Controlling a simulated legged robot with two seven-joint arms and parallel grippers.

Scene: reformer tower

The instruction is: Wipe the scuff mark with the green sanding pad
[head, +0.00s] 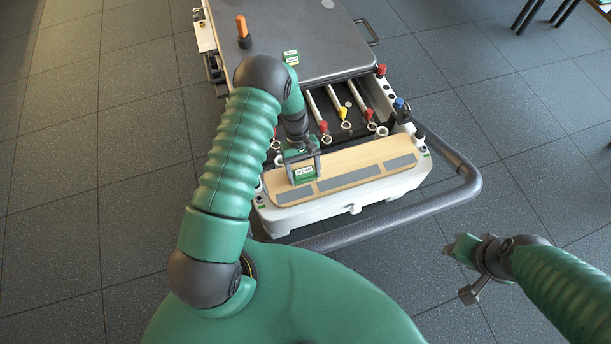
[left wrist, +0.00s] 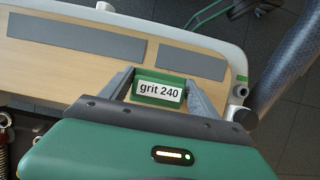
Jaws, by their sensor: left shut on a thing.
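My left gripper (head: 303,164) is shut on a green sanding pad (head: 303,175) over the front wooden board (head: 370,154). In the left wrist view, the pad (left wrist: 158,91) has a white label reading "grit 240" and sits between the two grey fingers of the gripper (left wrist: 160,95). I cannot tell whether the pad touches the board. A small pale spot (head: 328,4) shows on the dark grey lid at the top; I cannot tell if it is the scuff mark. My right gripper (head: 468,265) is apart from the bench, at the lower right; its jaw state is unclear.
Grey strips (head: 348,178) lie along the board. Behind it, a dark tray holds several rods with red and yellow caps (head: 342,113). A grey tubular rail (head: 468,180) curves around the bench's front right.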

